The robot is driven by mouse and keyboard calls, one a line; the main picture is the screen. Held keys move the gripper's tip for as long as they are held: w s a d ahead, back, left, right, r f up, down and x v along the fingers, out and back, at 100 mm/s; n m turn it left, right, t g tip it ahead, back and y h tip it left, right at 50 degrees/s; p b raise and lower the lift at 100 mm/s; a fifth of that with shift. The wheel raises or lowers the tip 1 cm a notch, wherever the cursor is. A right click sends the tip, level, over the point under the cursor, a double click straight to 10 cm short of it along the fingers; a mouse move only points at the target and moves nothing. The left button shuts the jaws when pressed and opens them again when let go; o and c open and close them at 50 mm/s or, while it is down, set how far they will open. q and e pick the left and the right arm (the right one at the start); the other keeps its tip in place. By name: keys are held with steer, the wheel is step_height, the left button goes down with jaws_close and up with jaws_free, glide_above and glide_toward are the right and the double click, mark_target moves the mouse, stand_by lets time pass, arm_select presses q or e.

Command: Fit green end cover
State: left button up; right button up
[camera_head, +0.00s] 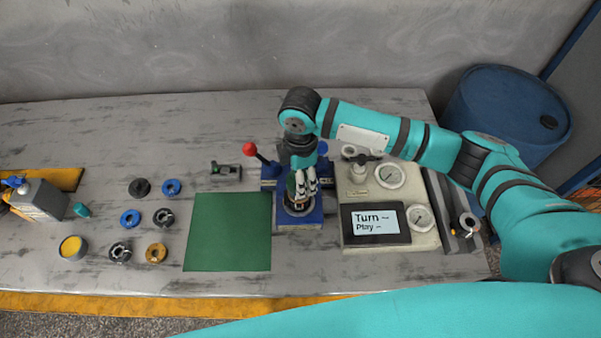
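My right gripper (301,198) points down over a blue fixture (312,218) near the table's middle. Its fingertips are close to a dark round part (298,209) on the fixture. The fingers hide most of what is between them, so I cannot tell whether they hold anything. A small dark green patch shows beside the fingers, too small to identify. I cannot make out a green end cover for sure. My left gripper is not in view.
A green mat (228,232) lies bare left of the fixture. Several blue, black and orange rings (156,252) lie farther left. A red-knobbed lever (250,149) stands behind the fixture. A gauge panel (389,195) reading "Turn" and "Play" stands to the right.

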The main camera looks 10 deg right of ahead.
stand_by(0.3)
steer(key=o, duration=1.8)
steer(key=shift+f, duration=0.1)
steer(key=shift+r+p, duration=2.5)
steer(key=shift+p, duration=0.3)
steer(key=shift+s+f, duration=0.1)
